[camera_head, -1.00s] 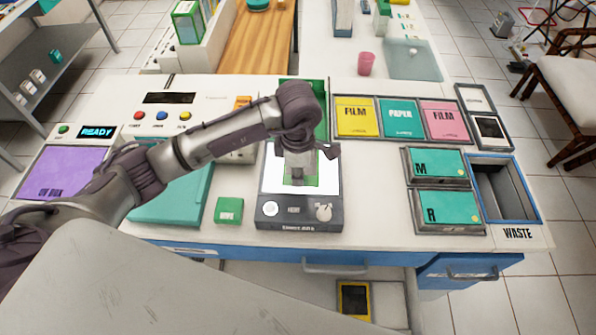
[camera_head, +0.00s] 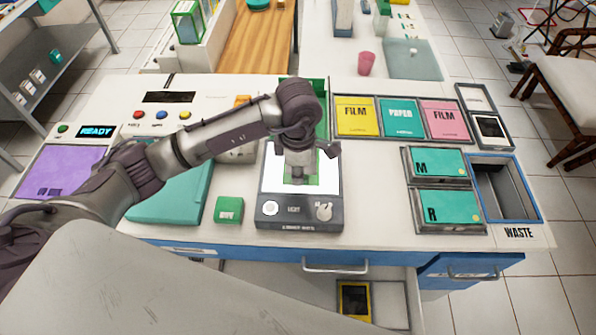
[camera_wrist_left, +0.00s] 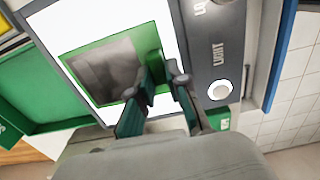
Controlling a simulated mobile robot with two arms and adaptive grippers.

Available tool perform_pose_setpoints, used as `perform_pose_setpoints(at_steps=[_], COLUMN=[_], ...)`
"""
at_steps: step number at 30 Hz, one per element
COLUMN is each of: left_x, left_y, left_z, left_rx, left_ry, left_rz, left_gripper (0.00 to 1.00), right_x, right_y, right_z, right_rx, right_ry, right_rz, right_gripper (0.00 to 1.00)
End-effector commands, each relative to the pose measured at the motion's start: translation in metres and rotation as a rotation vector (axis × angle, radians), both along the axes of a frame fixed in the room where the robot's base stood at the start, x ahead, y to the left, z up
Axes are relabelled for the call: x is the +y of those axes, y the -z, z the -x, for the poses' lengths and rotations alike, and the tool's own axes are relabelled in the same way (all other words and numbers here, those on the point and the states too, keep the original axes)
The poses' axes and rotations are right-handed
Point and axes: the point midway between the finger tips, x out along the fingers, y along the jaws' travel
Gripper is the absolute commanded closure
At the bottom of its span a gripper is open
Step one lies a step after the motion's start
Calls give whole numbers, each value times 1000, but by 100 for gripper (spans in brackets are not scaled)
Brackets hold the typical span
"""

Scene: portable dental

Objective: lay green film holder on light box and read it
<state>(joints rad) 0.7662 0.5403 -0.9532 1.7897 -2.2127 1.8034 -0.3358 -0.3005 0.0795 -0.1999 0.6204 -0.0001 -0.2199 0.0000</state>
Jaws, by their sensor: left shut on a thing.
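The green film holder (camera_head: 312,173) lies over the white lit panel of the light box (camera_head: 270,212), partly hidden by my left gripper (camera_head: 299,179). In the left wrist view, the holder (camera_wrist_left: 88,48) is a green frame with a grey film picture (camera_wrist_left: 108,70) in it, on or just above the bright panel of the light box (camera_wrist_left: 222,40). My left gripper (camera_wrist_left: 163,72) is shut on the holder's edge nearest the wrist, with its fingers pointing down. The light box has a round knob and a LIGHT label at its front. My right gripper is not in view.
A green box (camera_head: 229,209) stands left of the light box, and a green tray (camera_head: 318,92) behind it. Bare counter lies between.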

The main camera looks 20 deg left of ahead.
Motion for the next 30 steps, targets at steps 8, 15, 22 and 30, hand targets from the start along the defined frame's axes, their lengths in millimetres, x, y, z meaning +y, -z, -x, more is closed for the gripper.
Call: perform_pose_setpoints(at_steps=[8, 15, 22, 30], left_x=[0, 0, 0, 0], left_y=[0, 3, 4, 3], left_z=[0, 0, 1, 1], left_rx=[-1, -1, -1, -1], left_ry=[0, 1, 0, 0], left_rz=[0, 0, 0, 0], left_gripper=[100, 100, 100, 100], right_x=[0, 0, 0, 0], right_y=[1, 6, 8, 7], right_z=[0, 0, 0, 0], right_rx=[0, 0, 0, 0], right_ry=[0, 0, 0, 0], right_rz=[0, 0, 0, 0], right_gripper=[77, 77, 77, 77])
